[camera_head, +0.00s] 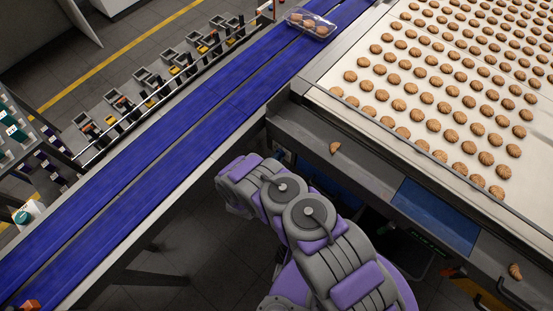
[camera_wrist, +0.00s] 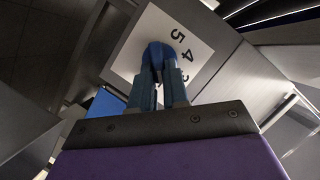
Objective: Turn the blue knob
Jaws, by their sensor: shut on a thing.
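In the wrist view, the blue knob (camera_wrist: 157,54) stands in front of a white dial plate (camera_wrist: 200,48) with black numbers; a 4 and a 5 are readable. My gripper (camera_wrist: 160,76) is shut on the knob, with one finger on each side of it. The fingers hide part of the knob and the lower part of the plate. In the head view, my arm reaches up from the bottom toward the side of the conveyor. The gripper, the knob and the dial are not visible there.
A blue two-lane conveyor (camera_head: 110,190) runs diagonally, with a clear tray (camera_head: 310,25) of biscuits at its far end. A wide white belt (camera_head: 345,102) of biscuits is at the right. A metal ledge (camera_head: 375,165) with a biscuit piece (camera_head: 335,148) runs along its front.

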